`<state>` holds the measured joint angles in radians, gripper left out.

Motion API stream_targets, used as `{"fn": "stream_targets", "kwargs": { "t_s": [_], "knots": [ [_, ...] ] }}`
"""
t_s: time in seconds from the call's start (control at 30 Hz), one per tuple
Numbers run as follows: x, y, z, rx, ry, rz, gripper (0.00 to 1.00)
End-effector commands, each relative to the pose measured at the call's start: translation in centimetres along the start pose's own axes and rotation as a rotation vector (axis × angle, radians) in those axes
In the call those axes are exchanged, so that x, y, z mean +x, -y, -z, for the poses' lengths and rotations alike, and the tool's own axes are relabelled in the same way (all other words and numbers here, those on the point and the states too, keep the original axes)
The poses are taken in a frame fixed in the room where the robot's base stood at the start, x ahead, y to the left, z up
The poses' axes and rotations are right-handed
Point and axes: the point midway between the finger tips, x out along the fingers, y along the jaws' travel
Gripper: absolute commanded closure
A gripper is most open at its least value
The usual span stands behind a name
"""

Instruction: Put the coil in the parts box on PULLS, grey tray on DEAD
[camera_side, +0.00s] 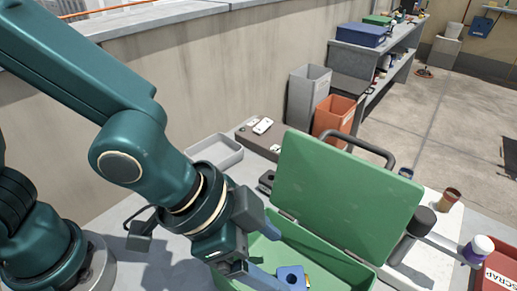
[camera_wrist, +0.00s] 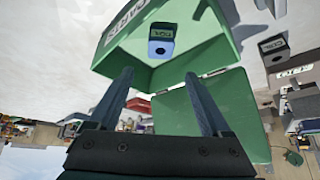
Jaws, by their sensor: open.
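The green parts box (camera_side: 335,258) stands open with its lid (camera_side: 345,185) raised; its PARTS lettering shows in the wrist view (camera_wrist: 108,40). A dark coil with a blue face (camera_wrist: 161,48) sits inside the box; its blue top also shows in the side view (camera_side: 291,275). My gripper (camera_side: 287,262) is open over the box, its fingers on either side of the coil in the picture, with nothing seen between them in the wrist view (camera_wrist: 158,76). The empty grey tray (camera_side: 222,154) lies near the wall. I cannot make out PULLS or DEAD labels with certainty.
A second dark block (camera_side: 267,181) lies outside the box, behind it. A brown case (camera_side: 247,136) with a white device is beyond. The raised lid and a dark clamp-like tool (camera_side: 420,222) stand close. A red SCRAP container (camera_side: 497,272) is at the right.

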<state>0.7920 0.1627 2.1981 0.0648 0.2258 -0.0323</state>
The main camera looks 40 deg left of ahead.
Motion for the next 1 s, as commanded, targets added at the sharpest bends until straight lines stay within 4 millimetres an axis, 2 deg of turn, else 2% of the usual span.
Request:
{"fn": "stream_targets", "kwargs": {
  "t_s": [0.33,0.63,0.77,0.9,1.0],
  "knots": [
    [-5.2,0.0,0.1,0.000,-0.006,-0.001,0.18],
    [-7.4,0.3,-0.1,-0.011,0.000,0.005,0.18],
    [-8.6,3.1,-1.1,-0.102,0.007,0.059,0.18],
    [-11.0,7.6,-4.1,-0.294,0.024,0.167,0.18],
    [-12.7,9.9,-6.8,-0.437,0.039,0.244,0.18]
  ]
}}
